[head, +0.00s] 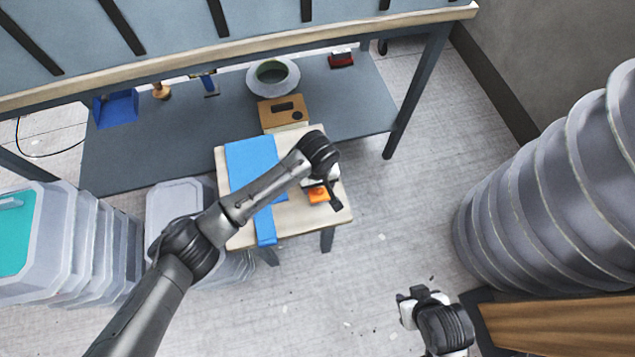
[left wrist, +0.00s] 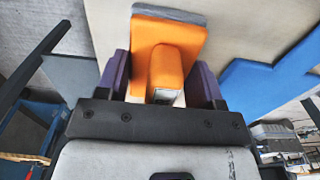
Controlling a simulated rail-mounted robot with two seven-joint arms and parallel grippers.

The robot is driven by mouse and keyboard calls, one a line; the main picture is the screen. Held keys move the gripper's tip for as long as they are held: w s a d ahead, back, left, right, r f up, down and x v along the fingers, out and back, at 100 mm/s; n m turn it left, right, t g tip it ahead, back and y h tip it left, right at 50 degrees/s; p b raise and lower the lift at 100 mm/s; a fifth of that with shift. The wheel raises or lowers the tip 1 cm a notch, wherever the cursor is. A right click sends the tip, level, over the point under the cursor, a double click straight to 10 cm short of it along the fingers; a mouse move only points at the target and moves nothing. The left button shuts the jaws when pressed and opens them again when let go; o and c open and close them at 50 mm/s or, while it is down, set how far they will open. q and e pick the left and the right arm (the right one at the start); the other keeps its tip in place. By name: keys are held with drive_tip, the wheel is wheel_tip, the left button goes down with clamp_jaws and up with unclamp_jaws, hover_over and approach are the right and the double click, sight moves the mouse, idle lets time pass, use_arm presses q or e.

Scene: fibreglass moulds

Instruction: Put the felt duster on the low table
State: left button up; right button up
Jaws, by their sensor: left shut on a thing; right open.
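The felt duster (head: 318,194) is orange and shows in the head view just beyond my left wrist, over the right part of the low table (head: 297,222). In the left wrist view the duster (left wrist: 158,30) has a flat orange pad and a raised orange grip. My left gripper (left wrist: 165,80) is shut on that grip, with a purple finger on each side. The pale tabletop lies under the duster; I cannot tell whether the pad touches it. My right gripper (head: 423,297) is open and empty, low over the floor at the right.
A blue cloth (head: 250,160) covers the table's left part and hangs over its front edge. Grey bins (head: 110,250) stand left; a large ribbed duct (head: 550,190) stands right.

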use_arm(q)
drive_tip(key=o, duration=1)
wheel_tip(320, 180, up, 12)
drive_tip(key=p, duration=0.5)
drive_tip(key=shift+r, duration=0.1)
